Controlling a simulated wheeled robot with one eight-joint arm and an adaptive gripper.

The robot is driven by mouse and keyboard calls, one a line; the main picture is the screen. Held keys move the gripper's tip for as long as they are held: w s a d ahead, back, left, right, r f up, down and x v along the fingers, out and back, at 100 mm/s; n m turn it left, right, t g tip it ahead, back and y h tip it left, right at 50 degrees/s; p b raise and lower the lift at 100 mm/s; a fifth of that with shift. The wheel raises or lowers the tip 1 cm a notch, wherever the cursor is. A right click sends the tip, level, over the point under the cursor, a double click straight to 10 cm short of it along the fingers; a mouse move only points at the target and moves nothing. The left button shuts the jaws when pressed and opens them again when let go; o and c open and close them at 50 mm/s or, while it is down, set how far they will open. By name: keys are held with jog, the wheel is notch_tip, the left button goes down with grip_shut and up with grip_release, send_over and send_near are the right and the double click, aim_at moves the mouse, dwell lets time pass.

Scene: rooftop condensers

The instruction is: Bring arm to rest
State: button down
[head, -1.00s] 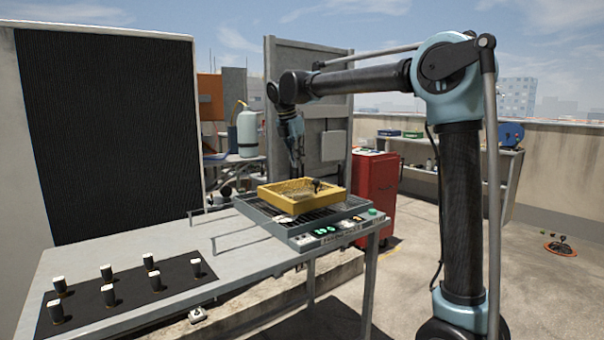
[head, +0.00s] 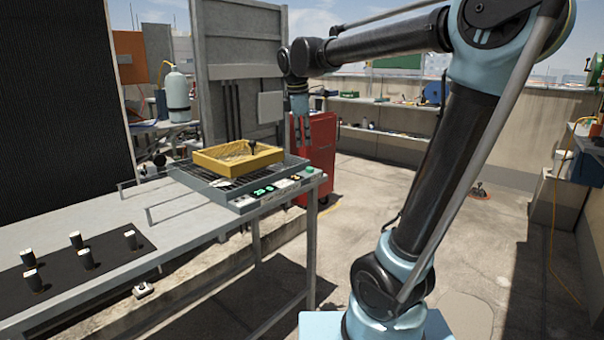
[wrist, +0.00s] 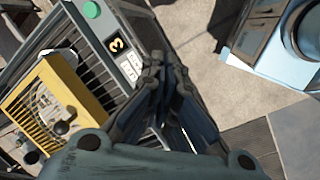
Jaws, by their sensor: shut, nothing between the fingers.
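My gripper (head: 304,138) hangs from the bent arm, pointing down, to the right of the yellow tray and in front of the red cabinet in the head view. In the wrist view my gripper (wrist: 155,62) has its fingers together with nothing between them. The yellow tray (head: 208,165) sits on the grey slatted device with green lit digits (head: 240,205), on the table's far end. The tray also shows at the left of the wrist view (wrist: 65,85), with a dark knob in it.
The grey table (head: 185,225) carries a dark mat (head: 60,275) with several black, white-topped cylinders. A red cabinet (head: 320,160) stands behind my gripper. Shelves (head: 385,125) line the back wall. A bench with a blue box (head: 588,160) is at the right. Open floor lies between.

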jog(key=s+d+f+m, duration=0.9)
jog(key=s+f, duration=0.2)
jog(key=f, duration=0.1)
jog(key=s+d+f+m+y, duration=0.1)
jog(key=s+d+f+m, duration=0.8)
jog(key=s+f, duration=0.3)
jog(key=shift+d+f+m, duration=0.3)
jog(key=shift+d+f, duration=0.1)
jog(key=shift+f, duration=0.4)
jog(key=shift+s, duration=0.1)
jog(key=shift+w+f, duration=0.2)
jog(key=shift+w, duration=0.2)
